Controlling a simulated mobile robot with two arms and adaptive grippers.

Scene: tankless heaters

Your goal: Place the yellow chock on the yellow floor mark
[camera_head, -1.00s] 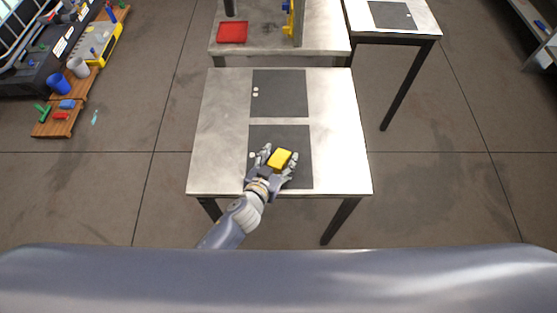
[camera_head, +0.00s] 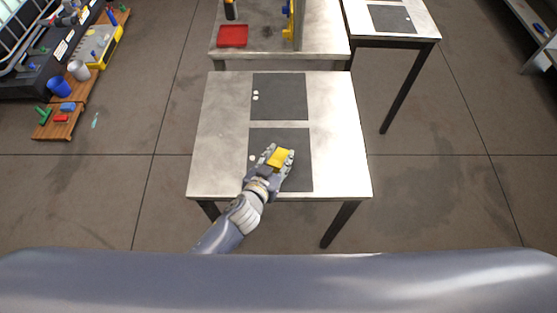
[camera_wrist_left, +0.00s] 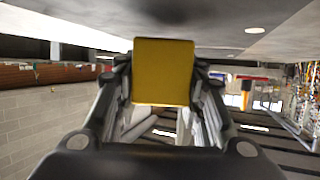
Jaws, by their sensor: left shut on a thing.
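The yellow chock (camera_head: 280,158) is a small yellow block held between the fingers of my left gripper (camera_head: 279,160). It is over the nearer dark mat on the metal table. In the left wrist view the chock (camera_wrist_left: 164,72) fills the space between the two fingertips of the gripper (camera_wrist_left: 164,85), which are shut on its sides. I cannot tell from the head view whether the chock touches the mat. No yellow floor mark can be made out on the floor in view. My right gripper is not in view.
The metal table (camera_head: 220,140) carries two dark mats, the nearer (camera_head: 300,180) and the farther (camera_head: 285,97). Behind it stands another table with a red tray (camera_head: 232,36). A wooden board (camera_head: 50,128) with cups and small parts is at left. Open floor lies on both sides.

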